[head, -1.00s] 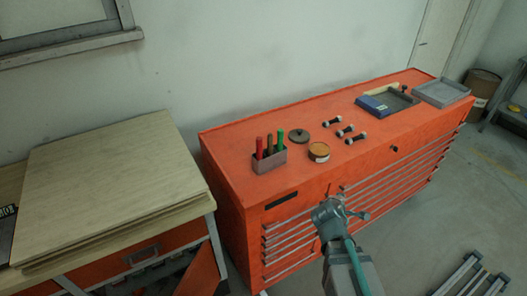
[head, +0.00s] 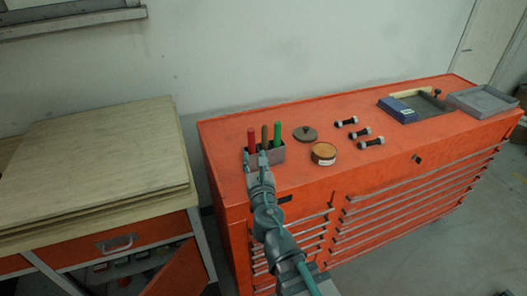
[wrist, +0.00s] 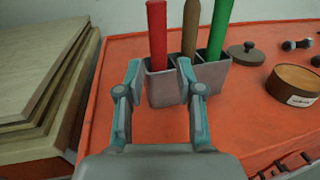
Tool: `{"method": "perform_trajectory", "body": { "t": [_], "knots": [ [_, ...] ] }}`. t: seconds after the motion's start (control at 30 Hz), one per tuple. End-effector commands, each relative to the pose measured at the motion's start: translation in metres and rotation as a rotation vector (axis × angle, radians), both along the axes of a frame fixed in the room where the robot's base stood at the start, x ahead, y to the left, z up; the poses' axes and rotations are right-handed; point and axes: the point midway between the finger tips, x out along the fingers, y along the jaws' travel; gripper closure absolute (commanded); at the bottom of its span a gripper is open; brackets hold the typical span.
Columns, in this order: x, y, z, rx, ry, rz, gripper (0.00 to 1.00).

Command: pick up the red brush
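The red brush (head: 251,139) stands upright in the left compartment of a grey holder (head: 278,154) on the orange tool chest. Only its red handle shows; its lower end is hidden in the holder. In the wrist view the red handle (wrist: 157,35) rises between and beyond my fingertips. My gripper (head: 257,162) is in front of the holder, and in the wrist view my gripper (wrist: 158,75) is open and empty, its two fingers spread on either side of the holder's left compartment.
A brown handle (wrist: 190,28) and a green handle (wrist: 220,28) stand in the holder right of the red one. A round tin (head: 323,153), a dark lid (head: 305,133) and several small dumbbell-shaped parts (head: 360,132) lie to the right. Wooden boards (head: 95,165) are stacked at left.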

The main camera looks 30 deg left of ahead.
Motion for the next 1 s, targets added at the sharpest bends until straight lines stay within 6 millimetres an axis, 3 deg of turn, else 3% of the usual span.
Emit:
{"method": "perform_trajectory", "body": {
  "t": [0.67,0.93,1.0],
  "knots": [
    [0.051,0.048,0.001,-0.001,0.001,-0.001,0.63],
    [0.053,0.049,0.0,0.001,0.001,-0.001,0.63],
    [0.053,0.049,0.0,0.0,0.001,-0.001,0.72]
  ]
}}
